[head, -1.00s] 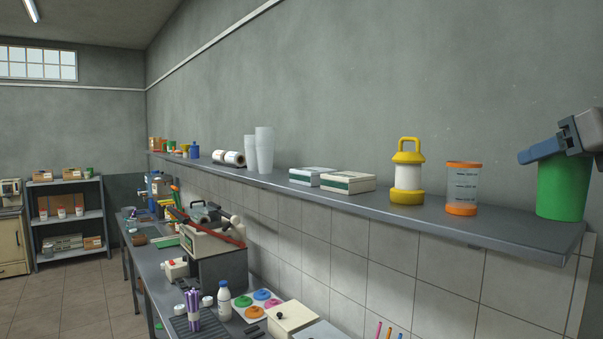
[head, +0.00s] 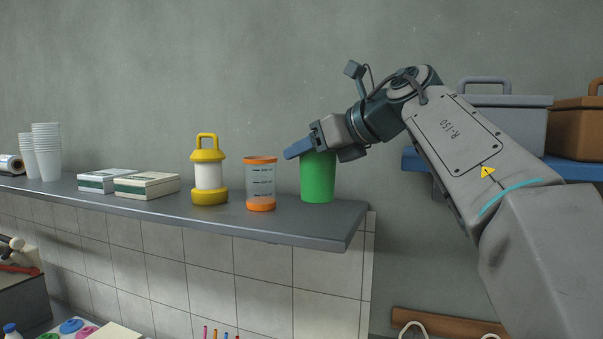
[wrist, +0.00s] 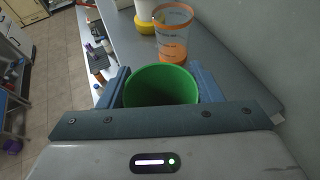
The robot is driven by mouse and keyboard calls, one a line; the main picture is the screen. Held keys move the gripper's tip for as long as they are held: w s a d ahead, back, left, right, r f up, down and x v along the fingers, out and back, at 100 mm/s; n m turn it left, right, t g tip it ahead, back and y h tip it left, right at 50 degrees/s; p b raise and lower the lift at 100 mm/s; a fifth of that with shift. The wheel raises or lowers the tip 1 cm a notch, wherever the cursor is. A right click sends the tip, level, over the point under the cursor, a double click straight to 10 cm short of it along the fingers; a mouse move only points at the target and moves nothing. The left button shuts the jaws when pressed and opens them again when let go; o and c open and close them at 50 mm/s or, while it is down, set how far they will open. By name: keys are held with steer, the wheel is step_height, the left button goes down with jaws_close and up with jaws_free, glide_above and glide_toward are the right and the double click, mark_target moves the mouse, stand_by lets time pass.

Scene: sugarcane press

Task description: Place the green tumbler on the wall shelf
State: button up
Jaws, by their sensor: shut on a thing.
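The green tumbler (head: 318,180) is upright at the right end of the grey wall shelf (head: 225,222). Its base appears to touch the shelf top. My gripper (head: 305,150) reaches in from the right and is shut on the tumbler near its rim. In the wrist view the tumbler (wrist: 160,86) sits between my two blue fingers, with its open mouth showing. Its base is hidden in that view.
A clear cup with orange bands (head: 261,184) stands just left of the tumbler. A yellow and white lantern (head: 209,178), boxes (head: 146,186) and stacked cups (head: 46,152) are farther left. A blue shelf (head: 416,162) with toolboxes (head: 500,122) is at the right, behind my arm.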

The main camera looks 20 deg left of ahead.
mark_target(335, 166)
steer(key=shift+w+a+f+p, duration=0.1)
steer(key=shift+w+a+f, duration=0.25)
steer(key=shift+f, duration=0.6)
steer(key=shift+w+a+f+p, duration=0.1)
steer(key=shift+w+a+f, duration=0.2)
steer(key=shift+f, duration=0.6)
steer(key=shift+w+a+f+p, duration=0.15)
steer(key=shift+w+f, duration=0.25)
steer(key=shift+f, duration=0.55)
steer(key=shift+f, duration=0.15)
steer(key=o, duration=1.1)
steer(key=b+v, duration=0.2)
steer(key=v, duration=1)
steer(key=shift+s, duration=0.15)
